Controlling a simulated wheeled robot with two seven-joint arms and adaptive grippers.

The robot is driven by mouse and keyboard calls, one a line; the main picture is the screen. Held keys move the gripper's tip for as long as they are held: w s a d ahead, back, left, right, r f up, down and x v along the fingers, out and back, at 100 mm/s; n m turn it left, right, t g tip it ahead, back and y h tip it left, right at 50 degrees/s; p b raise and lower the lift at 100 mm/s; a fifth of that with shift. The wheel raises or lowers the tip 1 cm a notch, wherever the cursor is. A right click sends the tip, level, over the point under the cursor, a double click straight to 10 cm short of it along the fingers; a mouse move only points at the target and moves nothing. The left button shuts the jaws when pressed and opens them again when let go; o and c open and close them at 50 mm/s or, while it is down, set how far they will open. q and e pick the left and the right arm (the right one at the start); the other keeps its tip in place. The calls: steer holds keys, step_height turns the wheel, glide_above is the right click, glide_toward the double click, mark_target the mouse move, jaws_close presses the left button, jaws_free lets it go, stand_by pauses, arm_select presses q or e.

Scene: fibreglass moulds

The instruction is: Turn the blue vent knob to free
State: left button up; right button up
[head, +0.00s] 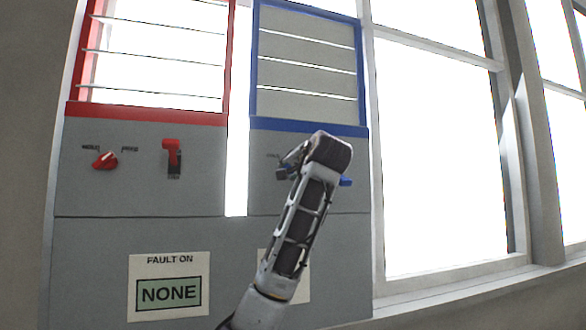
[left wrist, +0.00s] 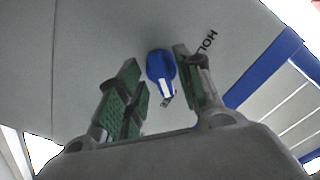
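The blue vent knob (left wrist: 161,66) is round with a raised grip bearing a white stripe, on a grey panel. In the left wrist view its stripe points down, away from the partly visible HOLD lettering (left wrist: 207,42). My left gripper (left wrist: 158,80) is open, its green-padded fingers on either side of the knob with gaps showing. Whether a finger touches it I cannot tell. In the head view my left arm and wrist cover most of the knob and the fingers. No FREE label is readable beside the knob. My right gripper is not in view.
Above the grey panel is a blue-framed louvre (head: 308,70) with nearly closed slats. To its left are a red-framed louvre (head: 160,60), a red knob (head: 105,160) and a red lever (head: 171,150). A blue lever (head: 346,181) shows beside my wrist. Below, a sign (head: 169,287) reads FAULT ON NONE.

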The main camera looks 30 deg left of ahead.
arm_select(q)
steer(key=shift+s, duration=0.1)
steer(key=v, duration=1.2)
stand_by(0.7)
